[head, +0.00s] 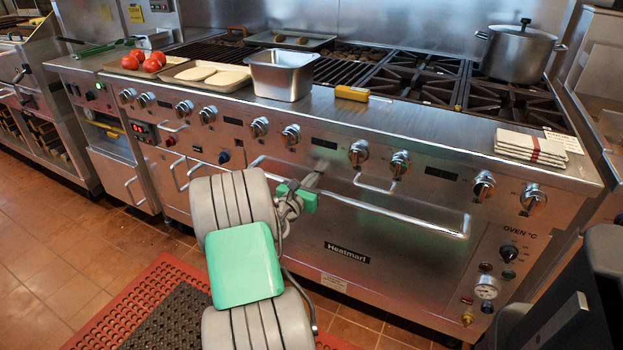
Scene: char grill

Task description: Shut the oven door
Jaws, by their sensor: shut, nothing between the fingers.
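The oven door (385,262) is the wide steel panel with the Heatmarl label, below the row of knobs on the range front. It stands upright and looks flush or nearly flush with the front; I cannot tell whether a small gap is left. Its long bar handle (415,218) runs along the top. My gripper (319,171) is shut and empty, in front of the range at the height of the handle, left of its middle. I cannot tell whether it touches the handle or the door. My arm hides the door's left part.
A steel pan (282,78), a yellow-handled tool (352,93) and folded towels (531,146) lie along the counter edge. Trays with tomatoes (143,61) and flatbreads (207,74) stand left. A lidded pot (518,52) stands at the back right. A red-edged mat (110,318) lies on the floor.

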